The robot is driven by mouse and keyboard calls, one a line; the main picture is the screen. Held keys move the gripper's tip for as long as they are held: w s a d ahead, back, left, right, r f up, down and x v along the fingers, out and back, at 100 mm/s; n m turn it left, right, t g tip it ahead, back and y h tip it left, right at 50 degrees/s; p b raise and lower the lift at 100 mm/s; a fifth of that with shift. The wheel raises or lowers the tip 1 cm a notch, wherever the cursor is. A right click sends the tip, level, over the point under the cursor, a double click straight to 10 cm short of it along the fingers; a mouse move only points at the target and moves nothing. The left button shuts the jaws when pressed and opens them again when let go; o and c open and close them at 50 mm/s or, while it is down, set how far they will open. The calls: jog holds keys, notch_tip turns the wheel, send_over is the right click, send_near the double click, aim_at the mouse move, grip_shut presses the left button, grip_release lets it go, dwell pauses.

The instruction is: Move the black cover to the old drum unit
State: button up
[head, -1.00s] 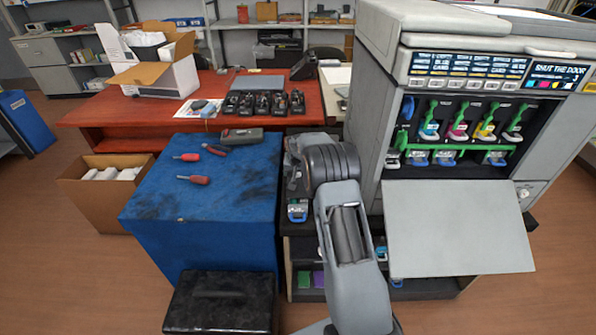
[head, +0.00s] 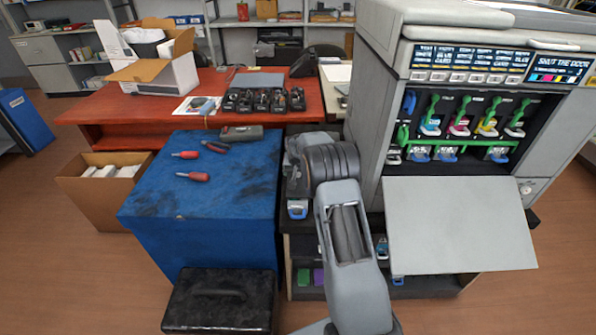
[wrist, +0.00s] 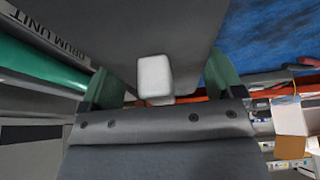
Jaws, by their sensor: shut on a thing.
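My gripper (wrist: 160,78) is in the wrist view, its two greenish fingers shut on a large dark grey-black piece, which looks like the black cover (wrist: 140,30). A small white block shows on its near side. To the left lies the drum unit (wrist: 42,68), with a shiny green cylinder and a label reading "DRUM UNIT"; the held piece is close beside it, and I cannot tell whether they touch. In the head view my own arm hides the gripper and most of what is around it.
A blue-covered table (head: 200,190) with screwdrivers and pliers stands left of my arm. The printer (head: 450,60) stands right, its door panel (head: 458,225) lowered. Black units (head: 262,102) sit on the red desk (head: 110,103). A black case (head: 220,300) is in front.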

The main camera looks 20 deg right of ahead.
jog(key=o, duration=0.7)
jog(key=shift+r, duration=0.1)
